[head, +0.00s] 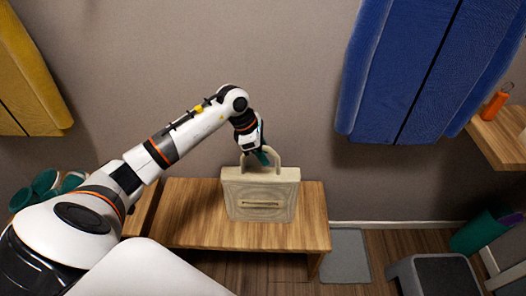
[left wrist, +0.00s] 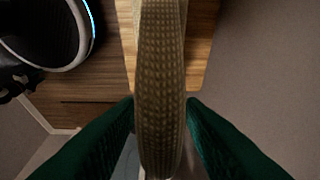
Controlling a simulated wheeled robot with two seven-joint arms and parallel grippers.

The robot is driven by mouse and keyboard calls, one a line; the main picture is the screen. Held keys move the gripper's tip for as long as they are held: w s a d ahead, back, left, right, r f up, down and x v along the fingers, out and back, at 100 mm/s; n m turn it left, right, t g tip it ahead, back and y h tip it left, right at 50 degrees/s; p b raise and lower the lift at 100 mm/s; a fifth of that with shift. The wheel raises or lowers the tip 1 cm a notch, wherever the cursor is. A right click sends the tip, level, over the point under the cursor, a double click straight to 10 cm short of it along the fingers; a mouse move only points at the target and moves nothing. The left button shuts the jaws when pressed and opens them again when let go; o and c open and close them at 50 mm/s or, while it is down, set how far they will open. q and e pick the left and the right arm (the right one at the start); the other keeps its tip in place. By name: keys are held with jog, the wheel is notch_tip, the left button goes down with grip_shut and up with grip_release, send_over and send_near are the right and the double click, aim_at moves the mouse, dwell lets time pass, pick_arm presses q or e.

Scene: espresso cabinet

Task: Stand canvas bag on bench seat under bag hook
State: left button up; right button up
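The beige canvas bag (head: 260,194) is upright over the wooden bench seat (head: 190,228), with its handle on top. I cannot tell whether its base touches the seat or hangs just above it. My left gripper (head: 262,156) is at the top of the handle. In the left wrist view, its green fingers (left wrist: 160,102) press on both sides of the woven handle (left wrist: 160,60), shut on it. The bag hook is not recognisable in view. My right gripper is not in view.
Blue padded panels (head: 405,70) hang on the wall at the right, and a yellow one (head: 28,75) at the left. A grey step stool (head: 430,268) and a grey mat (head: 345,255) are right of the bench. The seat is clear beside the bag.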

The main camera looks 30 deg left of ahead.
pick_arm(q)
jog(key=v, duration=1.2)
jog(key=shift+r, duration=0.1)
